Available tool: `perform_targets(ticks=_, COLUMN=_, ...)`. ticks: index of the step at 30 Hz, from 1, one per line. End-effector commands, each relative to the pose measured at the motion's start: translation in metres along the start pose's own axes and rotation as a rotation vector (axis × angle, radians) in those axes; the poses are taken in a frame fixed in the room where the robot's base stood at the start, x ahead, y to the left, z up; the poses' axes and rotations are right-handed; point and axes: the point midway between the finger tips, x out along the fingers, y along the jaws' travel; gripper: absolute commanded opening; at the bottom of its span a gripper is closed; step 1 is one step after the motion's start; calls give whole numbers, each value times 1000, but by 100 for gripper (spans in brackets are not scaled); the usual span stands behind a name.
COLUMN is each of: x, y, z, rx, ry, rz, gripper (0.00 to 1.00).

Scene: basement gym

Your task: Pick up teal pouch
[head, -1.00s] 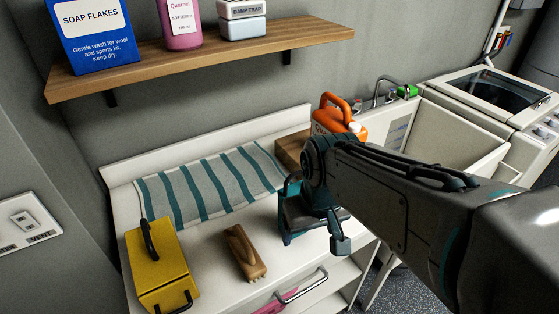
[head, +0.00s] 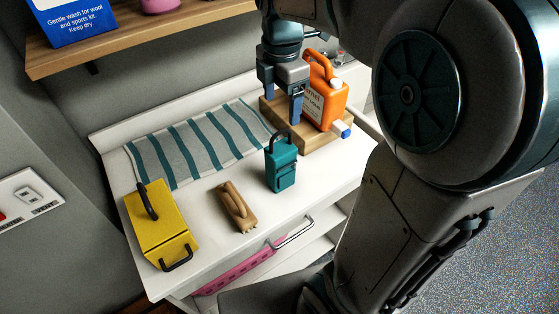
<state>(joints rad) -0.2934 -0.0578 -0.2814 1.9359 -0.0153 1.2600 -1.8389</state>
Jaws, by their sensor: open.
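The teal pouch (head: 281,168) stands upright on the white counter, with a dark loop handle on top. It is in full view in the head view, right of the brown brush. My gripper (head: 281,104) points down, open and empty, with its two blue-tipped fingers apart. In the picture it shows just above the pouch and in front of the wooden board. The fingers look clear of the pouch; the exact height and depth between them is hard to tell.
An orange jug (head: 325,92) stands on a wooden board (head: 312,137) close right of my gripper. A striped towel (head: 197,145), brown brush (head: 237,207) and yellow box (head: 159,222) lie left on the white counter (head: 212,262). A wooden shelf (head: 150,35) hangs above.

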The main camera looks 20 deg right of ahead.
Motion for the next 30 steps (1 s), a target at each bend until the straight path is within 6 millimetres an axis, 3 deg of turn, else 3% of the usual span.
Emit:
perform_targets(ticks=4, x=15, y=1, z=0, rx=-27, ry=0, rz=-6, gripper=75)
perform_targets(ticks=12, x=67, y=1, z=1, rx=-24, ry=-1, rz=-7, gripper=75)
perform_targets(ticks=22, x=94, y=2, z=1, rx=-23, ry=0, rz=-5, gripper=75)
perform_targets(ticks=30, x=130, y=3, z=2, rx=-23, ry=-2, rz=-6, gripper=75)
